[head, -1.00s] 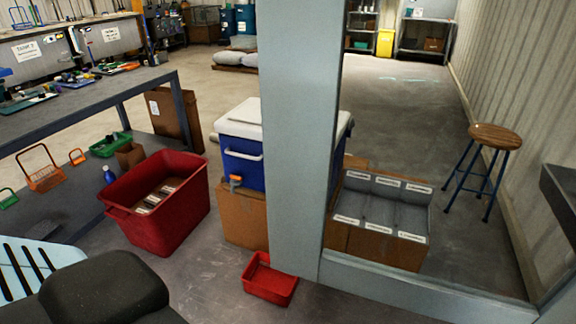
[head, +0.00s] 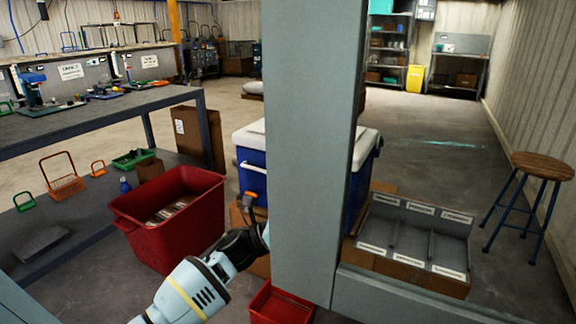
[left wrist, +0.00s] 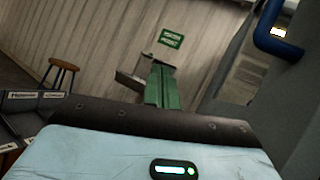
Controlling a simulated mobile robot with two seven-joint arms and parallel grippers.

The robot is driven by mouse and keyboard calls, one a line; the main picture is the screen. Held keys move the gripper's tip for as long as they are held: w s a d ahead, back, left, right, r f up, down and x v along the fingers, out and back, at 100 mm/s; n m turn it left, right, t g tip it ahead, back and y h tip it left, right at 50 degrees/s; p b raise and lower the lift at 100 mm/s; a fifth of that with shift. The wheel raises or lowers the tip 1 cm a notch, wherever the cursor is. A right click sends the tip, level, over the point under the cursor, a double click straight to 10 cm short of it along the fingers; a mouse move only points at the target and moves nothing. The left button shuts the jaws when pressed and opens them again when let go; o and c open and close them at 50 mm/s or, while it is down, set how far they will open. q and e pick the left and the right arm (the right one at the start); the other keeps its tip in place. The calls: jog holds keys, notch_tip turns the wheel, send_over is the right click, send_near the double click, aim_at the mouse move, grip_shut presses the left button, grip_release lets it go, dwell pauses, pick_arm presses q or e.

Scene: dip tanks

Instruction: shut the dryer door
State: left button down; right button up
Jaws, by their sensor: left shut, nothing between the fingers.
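A grey framed panel, apparently the dryer door (head: 315,150), stands upright close in front, with a wide post, a low rail and a see-through opening. It looks open; its hinge is not visible. My left arm comes up from below, and its hand passes behind the post, hidden in the head view. In the left wrist view my left gripper (left wrist: 160,68) shows as green fingers, shut and empty. A grey surface, probably the same door (left wrist: 295,95), stands to their right with a bent blue bar (left wrist: 275,30), perhaps its handle. The fingers are apart from the bar. My right gripper is not in view.
A red tub (head: 170,215), a blue cooler (head: 250,175) and a small red bin (head: 280,306) stand near the post. A labelled divided box (head: 415,240) and a stool (head: 540,165) are beyond the opening. A grey bench (head: 100,120) is at left.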

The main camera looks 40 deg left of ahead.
aim_at(287, 151)
pick_arm(q)
jog(key=s+a+r+m+g+h+b, duration=0.1)
jog(key=s+a+r+m+g, duration=0.3)
jog(key=r+m+g, duration=0.8)
jog(key=s+a+r+m+g+b, duration=0.1)
jog(key=s+a+r+m+g, duration=0.35)
jog(key=m, duration=1.45)
jog(key=shift+g, duration=0.35)
jog(key=d, duration=0.3)
jog(key=s+d+r+p, duration=0.1)
jog(key=d, duration=0.3)
jog(key=s+d+p, duration=0.1)
jog(key=d, duration=0.2)
jog(key=shift+d+r, duration=0.2)
